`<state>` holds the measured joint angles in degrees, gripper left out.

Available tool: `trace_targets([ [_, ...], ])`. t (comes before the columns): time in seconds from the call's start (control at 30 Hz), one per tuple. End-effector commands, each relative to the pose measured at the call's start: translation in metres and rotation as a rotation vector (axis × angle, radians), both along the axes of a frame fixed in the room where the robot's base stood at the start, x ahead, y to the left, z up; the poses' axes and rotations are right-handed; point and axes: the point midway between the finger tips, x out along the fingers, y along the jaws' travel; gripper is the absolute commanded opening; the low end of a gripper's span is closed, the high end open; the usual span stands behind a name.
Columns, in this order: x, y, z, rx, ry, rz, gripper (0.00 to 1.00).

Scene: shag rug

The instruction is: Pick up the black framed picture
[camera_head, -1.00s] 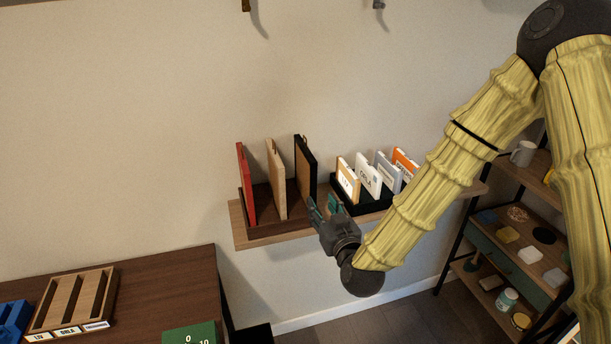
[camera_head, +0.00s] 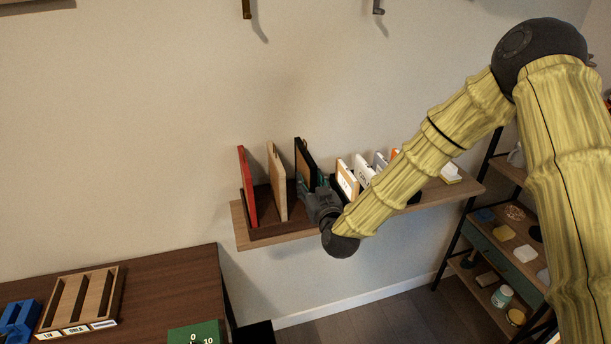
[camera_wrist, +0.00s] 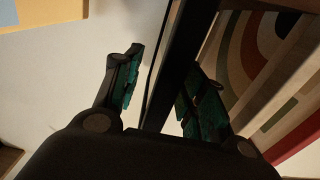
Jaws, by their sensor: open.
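The black framed picture (camera_head: 305,160) stands upright in a dark wooden rack on the wall shelf, right of a tan frame and a red frame. In the wrist view its black edge (camera_wrist: 178,70) runs between my two fingers. My gripper (camera_head: 308,190) is at the lower front part of the black frame and hides part of it. In the wrist view my gripper (camera_wrist: 160,95) is open, with one green-padded finger on each side of the frame. The left finger stands apart from it; the right finger is close, and I cannot tell whether it touches.
A tan frame (camera_head: 277,180) and a red frame (camera_head: 247,186) share the rack (camera_head: 262,231). White and orange label cards (camera_head: 347,178) stand just right on the shelf (camera_head: 242,239). A dark table (camera_head: 180,280) is at lower left; a shelving unit (camera_head: 462,240) stands at right.

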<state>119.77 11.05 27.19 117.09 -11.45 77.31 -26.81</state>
Motion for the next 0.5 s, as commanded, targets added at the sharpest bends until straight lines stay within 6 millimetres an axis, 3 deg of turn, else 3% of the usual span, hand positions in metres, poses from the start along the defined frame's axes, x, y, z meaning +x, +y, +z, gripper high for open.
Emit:
trace_targets([
  [0.13, 0.0122, 0.0038, 0.0011, -0.001, -0.001, 0.000, 0.41],
  [0.4, 0.0142, 0.0054, -0.0005, -0.001, 0.000, 0.001, 0.41],
  [0.43, 0.0141, 0.0053, -0.0005, 0.000, 0.000, 0.001, 0.39],
  [0.5, 0.0142, 0.0052, -0.0004, -0.001, 0.000, 0.001, 0.27],
])
